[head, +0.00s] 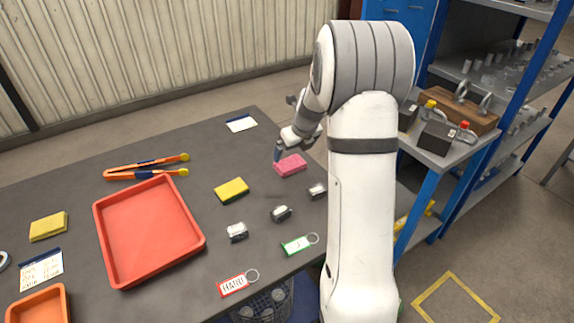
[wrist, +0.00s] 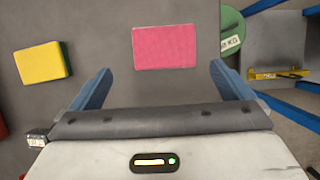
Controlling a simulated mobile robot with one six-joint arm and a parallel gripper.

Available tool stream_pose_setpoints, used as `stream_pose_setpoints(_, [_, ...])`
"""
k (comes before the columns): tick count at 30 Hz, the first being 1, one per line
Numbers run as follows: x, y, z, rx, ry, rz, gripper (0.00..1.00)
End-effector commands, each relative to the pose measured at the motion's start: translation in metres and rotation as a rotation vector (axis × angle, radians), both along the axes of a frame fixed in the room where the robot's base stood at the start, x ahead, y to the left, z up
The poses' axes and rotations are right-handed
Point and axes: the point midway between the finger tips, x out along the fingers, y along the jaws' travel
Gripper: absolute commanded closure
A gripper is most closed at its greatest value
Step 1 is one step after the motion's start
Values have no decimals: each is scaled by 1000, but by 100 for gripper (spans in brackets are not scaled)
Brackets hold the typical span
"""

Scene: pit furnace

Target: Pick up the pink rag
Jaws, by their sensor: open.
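The pink rag (head: 290,165) is a folded rectangular block lying on the dark grey table, near its right side. In the wrist view the pink rag (wrist: 165,46) lies ahead of the fingertips, roughly centred between the two blue fingers.
A yellow sponge (head: 231,190) lies left of the rag, and several small metal parts (head: 281,213) lie in front of it. A red tray (head: 149,232) is further left. Key tags (head: 298,245) lie near the front edge. A blue shelf (head: 446,160) stands to the right.

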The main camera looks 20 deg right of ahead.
Motion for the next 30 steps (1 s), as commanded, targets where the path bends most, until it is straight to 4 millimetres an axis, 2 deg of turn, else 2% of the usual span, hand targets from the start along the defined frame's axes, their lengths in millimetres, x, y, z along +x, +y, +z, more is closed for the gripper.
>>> stream_pose_setpoints(18, [28,-2,-71,14,3,-35,0])
stream_pose_setpoints(27, [30,-2,-75,12,1,-35,0])
stream_pose_setpoints(30, [30,-2,-75,12,1,-35,8])
